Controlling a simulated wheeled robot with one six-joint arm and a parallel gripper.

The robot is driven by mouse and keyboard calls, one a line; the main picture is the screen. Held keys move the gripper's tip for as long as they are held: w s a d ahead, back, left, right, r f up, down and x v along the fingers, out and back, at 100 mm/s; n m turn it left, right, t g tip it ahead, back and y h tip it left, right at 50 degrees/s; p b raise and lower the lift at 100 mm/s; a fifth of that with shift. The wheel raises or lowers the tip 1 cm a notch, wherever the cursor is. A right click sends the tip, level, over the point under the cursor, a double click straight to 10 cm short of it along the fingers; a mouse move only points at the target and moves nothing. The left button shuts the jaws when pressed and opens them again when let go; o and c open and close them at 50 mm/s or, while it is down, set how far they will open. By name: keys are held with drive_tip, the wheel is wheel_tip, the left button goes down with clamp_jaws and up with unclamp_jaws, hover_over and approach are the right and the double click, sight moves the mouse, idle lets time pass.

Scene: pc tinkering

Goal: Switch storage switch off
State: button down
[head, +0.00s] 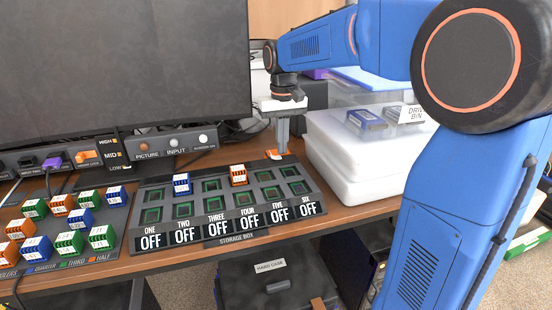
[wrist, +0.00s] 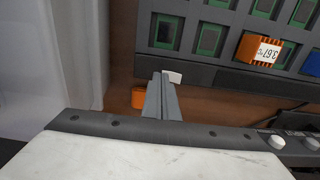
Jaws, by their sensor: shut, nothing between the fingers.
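The storage box (head: 236,222) is a dark panel with rows of green-lined slots and labels ONE to SIX. Each of its displays reads OFF. A small orange and white piece (head: 273,154) sits at its back edge, probably the storage switch; its setting cannot be told. In the wrist view, its orange part (wrist: 138,97) is left of my fingers and a white part (wrist: 174,76) is just right of the tips. My gripper (head: 284,150) is shut and empty, pointing down right beside this piece. Whether they touch cannot be told.
A blue module (head: 181,184) and an orange module (head: 238,175) sit in the storage box. A monitor (head: 120,65) and its control bar (head: 176,146) stand behind at left. White bins (head: 350,165) stand close on the right. Another module panel (head: 65,270) is at front left.

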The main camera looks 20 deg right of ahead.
sight(282, 158)
drive_tip(key=shift+r, duration=2.5)
